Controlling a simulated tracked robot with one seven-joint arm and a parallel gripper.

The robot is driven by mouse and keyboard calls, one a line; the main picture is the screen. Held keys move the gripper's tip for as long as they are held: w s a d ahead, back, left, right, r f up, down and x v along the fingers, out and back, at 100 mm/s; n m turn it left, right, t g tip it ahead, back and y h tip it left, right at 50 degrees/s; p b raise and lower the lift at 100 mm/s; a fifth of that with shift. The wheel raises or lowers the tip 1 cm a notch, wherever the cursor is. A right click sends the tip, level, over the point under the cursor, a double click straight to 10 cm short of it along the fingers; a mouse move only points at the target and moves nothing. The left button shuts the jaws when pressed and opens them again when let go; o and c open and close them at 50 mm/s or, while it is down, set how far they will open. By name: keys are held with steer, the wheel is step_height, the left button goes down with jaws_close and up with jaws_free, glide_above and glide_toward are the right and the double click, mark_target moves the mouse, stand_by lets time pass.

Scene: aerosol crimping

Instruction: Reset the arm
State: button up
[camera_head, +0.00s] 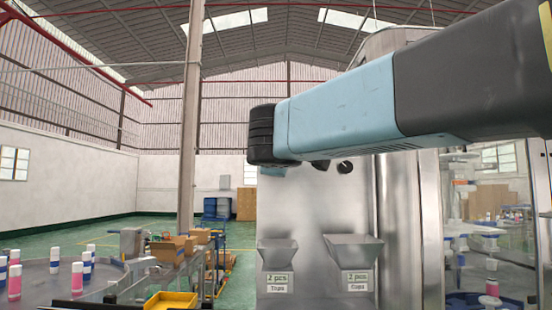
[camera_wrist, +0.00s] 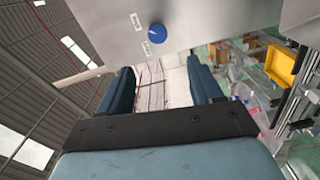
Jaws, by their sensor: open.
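My gripper (camera_wrist: 164,82) shows in the wrist view with its two dark blue fingers spread wide apart. The gap between them is empty, and only distant background shows through it. In the head view my blue and dark grey arm reaches in from the upper right, across the front of a steel machine. My gripper cannot be made out in that view.
The steel machine (camera_head: 320,215) carries two chutes (camera_head: 278,252) (camera_head: 352,249) labelled "2 pcs". A blue knob (camera_wrist: 157,34) is on a metal panel. A yellow tray (camera_head: 171,300) and pink-and-white cans (camera_head: 14,282) are lower left; more cans are right.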

steer(key=s+d+f+m+g+h, duration=0.2)
steer(key=s+d+f+m+g, duration=0.25)
steer(key=d+f, duration=0.5)
steer(key=s+d+f+m+g+h, duration=0.1)
steer(key=s+d+f+m+g, duration=0.3)
steer(key=d+f, duration=0.55)
steer(key=s+d+f+m+g+y, duration=0.1)
steer(key=s+f+m, duration=0.3)
steer(key=f, duration=0.4)
steer(key=s+d+f+m+g+y, duration=0.1)
steer(key=s+f+m+g+y, duration=0.1)
steer(key=s+f, duration=0.5)
steer(key=shift+s+d+f+m+g+y, duration=0.25)
steer(key=shift+f+m+g, duration=0.25)
steer(key=shift+m, duration=0.35)
steer(key=shift+a, duration=0.1)
steer(key=shift+c, duration=0.2)
